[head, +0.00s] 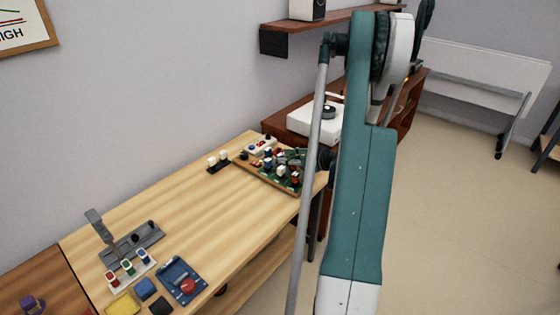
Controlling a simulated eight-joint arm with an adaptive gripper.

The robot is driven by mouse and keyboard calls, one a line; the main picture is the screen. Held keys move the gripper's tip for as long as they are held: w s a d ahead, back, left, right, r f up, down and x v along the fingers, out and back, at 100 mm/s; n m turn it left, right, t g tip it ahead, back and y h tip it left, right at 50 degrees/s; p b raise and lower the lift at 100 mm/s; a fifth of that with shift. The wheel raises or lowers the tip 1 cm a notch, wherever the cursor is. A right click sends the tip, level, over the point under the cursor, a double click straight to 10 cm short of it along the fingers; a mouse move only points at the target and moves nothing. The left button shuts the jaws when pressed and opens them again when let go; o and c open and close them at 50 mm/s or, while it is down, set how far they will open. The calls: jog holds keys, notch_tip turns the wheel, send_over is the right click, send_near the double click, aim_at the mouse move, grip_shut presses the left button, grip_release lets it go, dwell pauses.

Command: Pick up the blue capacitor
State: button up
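A circuit board (246,170) lies at the far right end of the wooden table and is crowded with small parts in blue, red, white and dark colours. A small dark blue part (268,163) stands among them. It may be the blue capacitor, but it is too small to be sure. My teal and white arm crosses the right of the head view and hides the space behind it. Dark shapes beside the arm overlap the board's right side. I cannot make out my gripper's fingers or whether they hold anything.
The middle of the table (200,205) is clear. At its near end are a grey holder (133,242), a strip of red, green and blue pieces (127,270), a blue box with a red button (181,281), a blue block (146,289) and a yellow block (123,304). A turntable (315,121) stands behind the board.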

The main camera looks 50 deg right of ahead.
jog(key=shift+b+x, duration=0.45)
jog(key=shift+x, duration=1.55)
jog(key=shift+a, duration=0.1)
jog(key=c, duration=0.7)
